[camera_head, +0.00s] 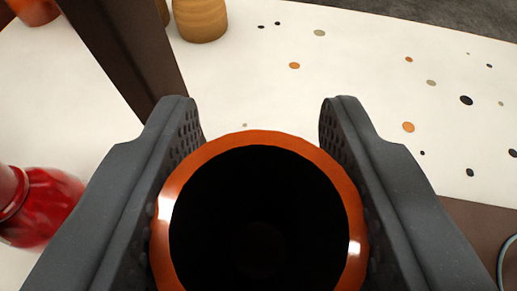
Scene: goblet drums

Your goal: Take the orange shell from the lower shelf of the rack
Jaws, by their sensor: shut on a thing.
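The orange shell (257,139) is in the lower middle of the view. Its round orange rim and dark hollow inside face the camera. My gripper (263,125) is shut on it, with one dark grey padded finger against its left side and the other against its right side. The lower part of the shell is cut off by the bottom edge. A dark brown post (125,50), perhaps part of the rack, runs slanting at the upper left, close to the left finger. I cannot tell whether the shell touches a shelf.
A red glossy drum-like object (45,208) lies at the left edge. A tan wooden piece (200,18) and an orange object (35,10) stand at the top left. The white speckled surface (350,85) is clear at the right. A brown surface (480,225) shows at lower right.

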